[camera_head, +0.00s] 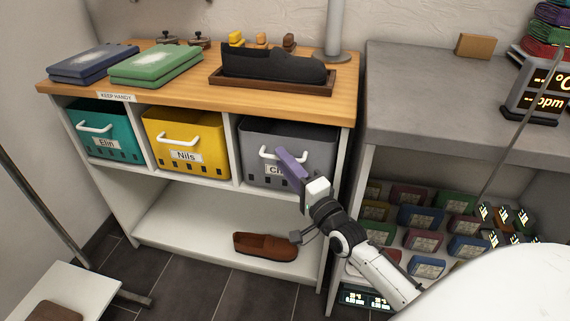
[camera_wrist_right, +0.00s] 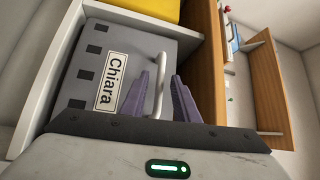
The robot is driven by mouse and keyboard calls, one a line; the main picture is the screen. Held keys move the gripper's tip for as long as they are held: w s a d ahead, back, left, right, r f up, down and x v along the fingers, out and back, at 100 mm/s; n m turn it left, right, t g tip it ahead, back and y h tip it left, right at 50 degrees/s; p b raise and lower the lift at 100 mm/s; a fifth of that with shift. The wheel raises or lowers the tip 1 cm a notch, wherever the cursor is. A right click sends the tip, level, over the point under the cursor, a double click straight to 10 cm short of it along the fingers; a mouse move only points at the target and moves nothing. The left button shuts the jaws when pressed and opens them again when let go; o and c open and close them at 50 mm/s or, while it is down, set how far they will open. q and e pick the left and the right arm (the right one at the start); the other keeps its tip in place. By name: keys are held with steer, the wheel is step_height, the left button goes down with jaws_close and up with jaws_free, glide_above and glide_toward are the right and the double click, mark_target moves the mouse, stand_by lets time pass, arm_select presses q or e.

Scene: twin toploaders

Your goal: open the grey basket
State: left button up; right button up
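The grey basket (camera_head: 256,142) sits in the right compartment of the wooden-topped shelf, with a white handle (camera_head: 264,153) on its front. Its label, partly covered in the head view, reads Chiara (camera_wrist_right: 112,82) in the right wrist view. My right gripper (camera_head: 286,160) is in front of the basket at the handle. In the right wrist view its two purple fingers (camera_wrist_right: 160,90) stand apart, with the white handle (camera_wrist_right: 161,62) between them. A gap shows between the handle and the right-hand finger. My left gripper is in neither view.
A yellow basket (camera_head: 196,130) and a teal basket (camera_head: 122,130) fill the compartments to the left. A brown shoe (camera_head: 265,246) lies on the lower shelf. A grey unit (camera_head: 420,100) with several small boxes stands close on the right. The floor in front is partly clear.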

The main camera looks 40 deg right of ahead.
jaws_close()
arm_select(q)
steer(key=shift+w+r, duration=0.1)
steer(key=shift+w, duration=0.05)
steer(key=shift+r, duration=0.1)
